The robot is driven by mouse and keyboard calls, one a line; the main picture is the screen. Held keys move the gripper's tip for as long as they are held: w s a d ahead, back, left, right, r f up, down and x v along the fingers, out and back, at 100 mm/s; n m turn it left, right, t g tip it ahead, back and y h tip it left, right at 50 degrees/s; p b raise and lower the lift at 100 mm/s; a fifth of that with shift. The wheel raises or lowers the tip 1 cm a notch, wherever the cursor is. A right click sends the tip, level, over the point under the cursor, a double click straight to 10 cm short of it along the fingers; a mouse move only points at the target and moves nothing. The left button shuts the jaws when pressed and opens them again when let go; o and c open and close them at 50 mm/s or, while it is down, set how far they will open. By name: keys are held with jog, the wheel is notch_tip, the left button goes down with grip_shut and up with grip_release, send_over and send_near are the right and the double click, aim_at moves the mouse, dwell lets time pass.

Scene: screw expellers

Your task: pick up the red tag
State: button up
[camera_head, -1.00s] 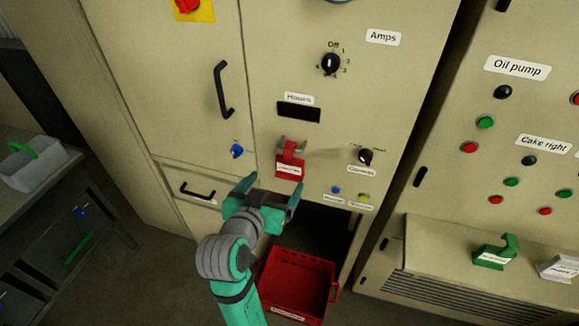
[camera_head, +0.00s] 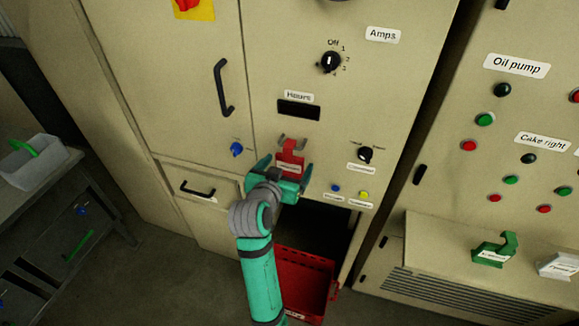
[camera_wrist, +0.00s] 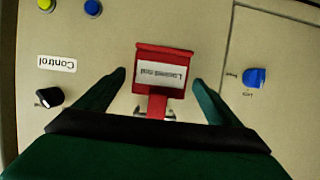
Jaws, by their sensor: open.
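The red tag (camera_head: 291,160) hangs on a small metal bracket on the beige cabinet front, below the Hours display. In the wrist view the red tag (camera_wrist: 163,72), with its white label, lies between the two finger tips, apart from both. My gripper (camera_head: 285,170) is open just in front of the tag, one finger on each side. In the wrist view my gripper (camera_wrist: 160,77) shows its dark green fingers wide apart. The tag's lower part is partly hidden by my gripper in the head view.
A blue key switch (camera_head: 236,149) is left of the tag and a black Control knob (camera_head: 365,154) is right. A red crate (camera_head: 305,275) stands below in the cabinet opening. Green and white tags (camera_head: 494,250) sit on the right-hand cabinet's ledge.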

jog(key=shift+w, duration=0.2)
jog(key=c, duration=1.2)
jog(key=shift+a, duration=0.1)
